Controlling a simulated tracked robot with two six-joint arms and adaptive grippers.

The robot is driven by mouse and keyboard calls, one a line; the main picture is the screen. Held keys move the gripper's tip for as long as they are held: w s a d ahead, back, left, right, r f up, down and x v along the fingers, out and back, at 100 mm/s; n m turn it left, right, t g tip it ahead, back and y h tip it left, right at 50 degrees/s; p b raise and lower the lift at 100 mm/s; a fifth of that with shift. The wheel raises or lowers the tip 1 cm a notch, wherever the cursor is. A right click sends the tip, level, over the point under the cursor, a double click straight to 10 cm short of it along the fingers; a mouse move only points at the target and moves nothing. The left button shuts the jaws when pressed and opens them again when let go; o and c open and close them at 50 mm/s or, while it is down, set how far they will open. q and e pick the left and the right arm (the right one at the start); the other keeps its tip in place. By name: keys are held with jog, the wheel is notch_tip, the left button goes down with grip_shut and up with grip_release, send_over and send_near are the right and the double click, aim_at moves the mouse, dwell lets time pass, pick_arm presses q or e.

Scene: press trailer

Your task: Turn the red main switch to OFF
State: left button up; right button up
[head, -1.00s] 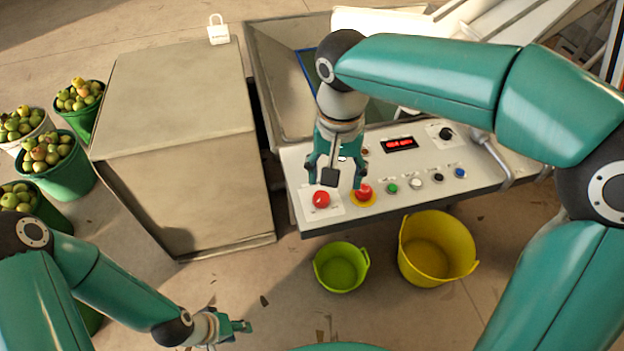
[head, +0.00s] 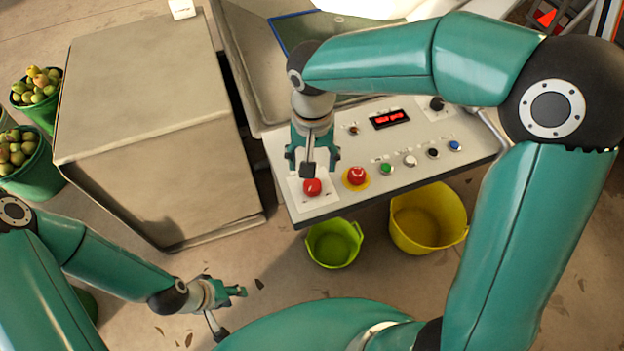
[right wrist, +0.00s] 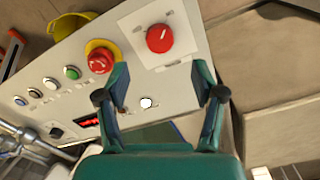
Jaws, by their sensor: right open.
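The red main switch (head: 312,187) is a round red knob on a white plate at the panel's left end. It also shows at the top of the right wrist view (right wrist: 159,39). My right gripper (head: 312,160) is open and empty over the panel, just behind the knob in the head view. In the right wrist view its spread fingers (right wrist: 160,82) point toward the knob, which lies beyond the tips, between their lines. I see no contact. My left gripper (head: 238,292) hangs low at the lower left, away from the panel; its fingers are seen edge-on.
A red mushroom button on a yellow ring (head: 356,176) sits right beside the switch. Several small buttons and a red display (head: 389,119) lie further right. A large beige cabinet (head: 150,135) stands left. Green (head: 334,243) and yellow (head: 428,218) buckets stand below the panel's front edge.

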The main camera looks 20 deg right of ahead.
aim_at(312, 184)
notch_tip(312, 184, down, 8)
jog(key=shift+f, duration=0.1)
dwell(0.4)
jog(key=c, duration=1.1)
jog(key=shift+c, duration=0.2)
